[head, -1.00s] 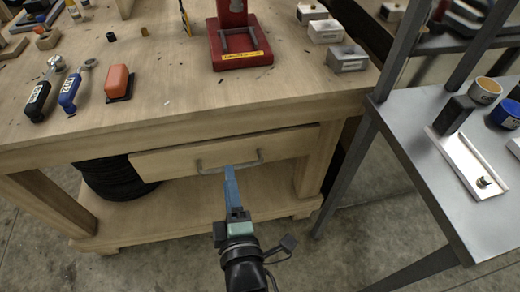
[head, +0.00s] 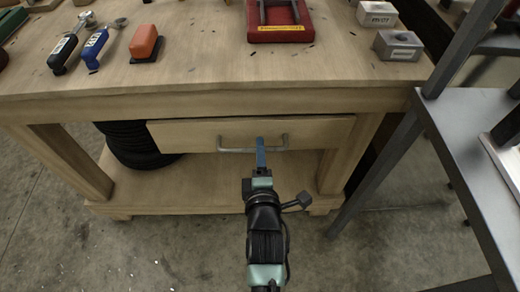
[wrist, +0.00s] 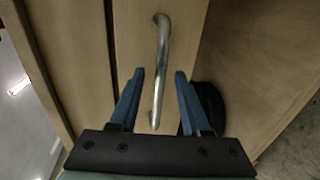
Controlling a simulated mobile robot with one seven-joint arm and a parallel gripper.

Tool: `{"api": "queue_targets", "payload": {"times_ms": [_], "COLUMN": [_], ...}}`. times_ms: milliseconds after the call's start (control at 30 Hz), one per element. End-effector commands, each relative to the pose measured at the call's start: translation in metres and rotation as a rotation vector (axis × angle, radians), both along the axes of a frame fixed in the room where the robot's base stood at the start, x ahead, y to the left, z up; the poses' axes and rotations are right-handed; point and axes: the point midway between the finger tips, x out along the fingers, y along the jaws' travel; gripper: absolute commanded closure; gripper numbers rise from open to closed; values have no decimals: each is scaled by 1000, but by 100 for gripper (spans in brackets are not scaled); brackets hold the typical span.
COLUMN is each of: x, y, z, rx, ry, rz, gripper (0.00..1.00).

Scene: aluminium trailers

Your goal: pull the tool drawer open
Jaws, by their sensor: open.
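The tool drawer (head: 190,136) is a pale wooden front under the workbench top; in the head view I cannot tell whether it stands slightly out. Its grey metal bar handle (head: 233,151) runs across the middle of the front. My gripper (head: 260,141) is at the handle, a little right of its middle, and its blue fingers hide part of the bar. In the wrist view the handle (wrist: 161,65) runs between the two separated fingertips of my gripper (wrist: 159,74). The fingers are open, with gaps on both sides of the bar.
The wooden workbench (head: 200,75) carries tools, an orange-topped block (head: 145,42) and a red stand (head: 278,35). Black tyres (head: 135,145) sit on its lower shelf. A grey metal table (head: 480,130) stands close on the right. The floor in front is clear.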

Motion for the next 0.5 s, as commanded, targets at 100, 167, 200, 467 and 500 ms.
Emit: {"api": "queue_targets", "payload": {"times_ms": [100,167,200,467,500], "x": [12,16,17,19,19], "y": [0,0,0,0,0], "z": [-3,-4,-4,-4,-4], "rx": [0,0,0,0,0], "ry": [0,0,0,1,1], "rz": [0,0,0,0,0], "gripper": [53,53,53,53,53]}}
